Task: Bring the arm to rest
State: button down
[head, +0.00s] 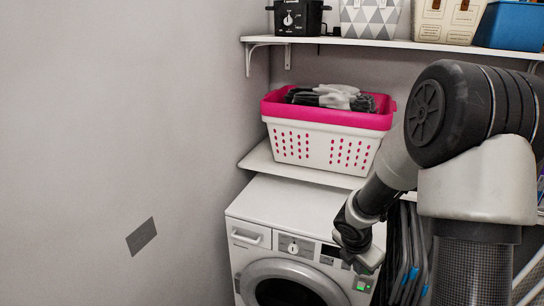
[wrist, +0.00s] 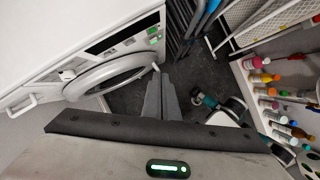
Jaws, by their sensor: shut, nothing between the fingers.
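My arm reaches in from the right in the head view, bent at the elbow and pointing down and left. My gripper (wrist: 160,97) shows in the wrist view with its two grey fingers together and nothing between them. In the head view the end of my arm is in front of the right part of the white dryer (head: 285,205), near its control panel, and the fingertips are hard to make out. The dryer also shows at the upper left of the wrist view (wrist: 60,35), with its round door (wrist: 112,72) to the left of the fingers, apart from them.
A pink-rimmed white basket (head: 322,150) stands on a shelf above the dryer. A higher shelf (head: 375,43) holds bins and a black appliance (head: 299,17). Folded dark racks (head: 405,255) stand right of the dryer. Several bottles (wrist: 275,105) line a rack at right.

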jog(key=s+r+m+p, duration=0.1)
jog(key=s+r+m, duration=0.25)
jog(key=r, duration=0.45)
jog(key=s+a+r+m+t+p, duration=0.1)
jog(key=s+r+m+p, duration=0.15)
jog(key=r+m, duration=0.35)
jog(key=s+r+m+p, duration=0.1)
jog(key=s+r+m, duration=0.2)
jog(key=r, duration=0.6)
jog(key=s+a+r+m+y+p, duration=0.1)
jog(key=s+a+r+m, duration=0.3)
jog(key=s+r+m, duration=0.1)
jog(key=s+a+r+m+t+y+p, duration=0.1)
jog(key=s+a+r+m+y+p, duration=0.1)
jog(key=s+a+r+m, duration=0.3)
jog(key=s+r+m, duration=0.1)
jog(key=s+m, duration=0.1)
jog(key=s, duration=0.2)
jog(key=shift+a, duration=0.1)
